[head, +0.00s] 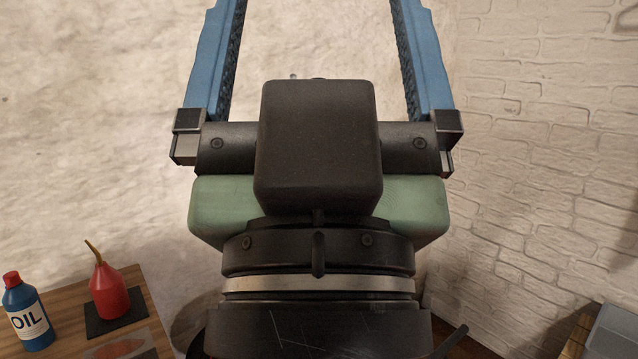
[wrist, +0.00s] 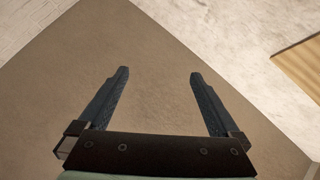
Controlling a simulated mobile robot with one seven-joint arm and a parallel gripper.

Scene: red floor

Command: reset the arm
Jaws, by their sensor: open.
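My gripper (wrist: 157,75) is open and empty, with its two blue fingers spread wide apart. In the head view it fills the middle of the picture, raised close to the camera, with its fingers running up past the top edge. My gripper touches nothing that I can see. Its fingertips are out of the head view.
A wooden table (head: 155,296) at lower left holds a blue oil bottle (head: 27,311) and a red oil can (head: 108,289) on a dark mat. A white brick wall (head: 545,150) stands at right. A grey object (head: 612,332) sits at lower right.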

